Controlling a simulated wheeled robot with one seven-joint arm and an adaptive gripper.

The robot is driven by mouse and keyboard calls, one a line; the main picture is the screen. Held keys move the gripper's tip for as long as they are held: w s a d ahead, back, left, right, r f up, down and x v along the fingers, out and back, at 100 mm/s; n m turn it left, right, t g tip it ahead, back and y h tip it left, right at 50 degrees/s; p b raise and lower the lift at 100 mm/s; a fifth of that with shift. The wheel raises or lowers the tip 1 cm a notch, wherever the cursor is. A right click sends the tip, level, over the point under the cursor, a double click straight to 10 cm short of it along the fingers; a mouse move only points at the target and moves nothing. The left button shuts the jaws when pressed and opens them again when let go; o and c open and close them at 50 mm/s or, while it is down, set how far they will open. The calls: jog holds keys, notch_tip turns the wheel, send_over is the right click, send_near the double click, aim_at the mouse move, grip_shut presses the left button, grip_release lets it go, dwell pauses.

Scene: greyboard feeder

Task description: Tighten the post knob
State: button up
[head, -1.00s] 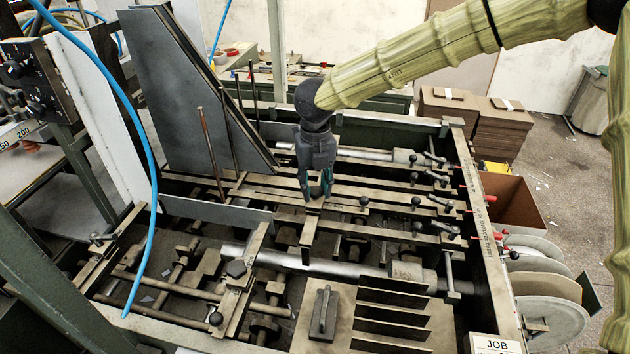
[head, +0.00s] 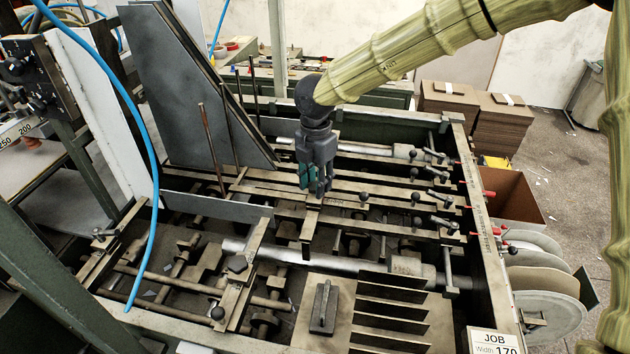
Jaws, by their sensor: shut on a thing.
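My gripper (head: 315,188) points straight down over the middle of the feeder frame. Its dark fingers with green pads are closed around the post knob, at the top of a small metal post bracket (head: 311,218) on the cross bars. The fingers hide the knob itself, so its shape and how far it is turned do not show. The bracket stands upright under the fingertips and reaches down toward the front bars.
Several black ball-ended levers (head: 415,197) stand on the bars to the right. A tall grey side plate (head: 185,95) and thin upright rods are at the left. A blue hose (head: 152,150) hangs at the far left. A dark block (head: 324,307) lies on the front plate.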

jog(key=shift+w+r+m, duration=0.1)
jog(key=shift+w+m, duration=0.05)
jog(key=shift+m, duration=1.55)
jog(key=o, duration=1)
jog(key=shift+o, duration=0.2)
notch_tip(320, 180, up, 12)
